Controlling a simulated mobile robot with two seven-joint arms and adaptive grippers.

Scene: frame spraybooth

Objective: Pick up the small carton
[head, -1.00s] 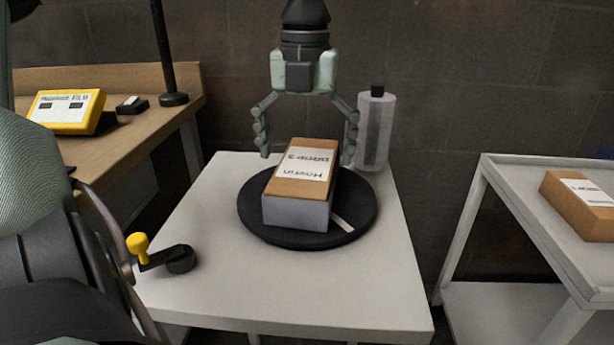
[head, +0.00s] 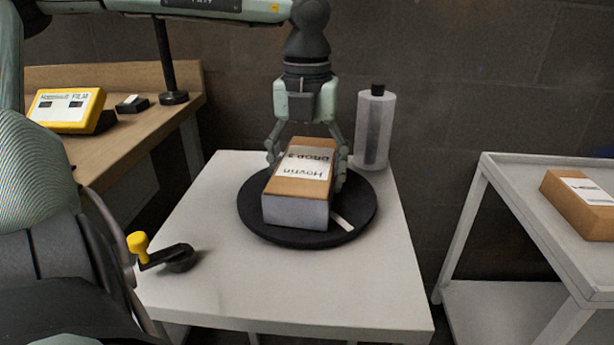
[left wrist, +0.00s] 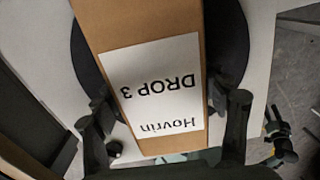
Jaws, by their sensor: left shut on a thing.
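The small carton (head: 297,208) is a brown box with a grey front face and a white label reading "Hovrin DROP 3". It lies on a round black turntable (head: 256,222) on the white table. My left gripper (head: 307,178) comes down over the carton's far part, with one finger on each side, shut on it. In the left wrist view the carton (left wrist: 110,28) fills the middle, and the fingers of my left gripper (left wrist: 165,108) flank its sides. The carton's far end is partly hidden by the gripper. My right gripper is not in view.
A clear bottle with a black cap (head: 374,130) stands close behind the turntable. A crank with a yellow knob (head: 138,243) is at the table's left. A wooden bench (head: 100,152) holds a yellow box (head: 66,108). Another carton (head: 578,205) lies on a white cart (head: 510,200) at right.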

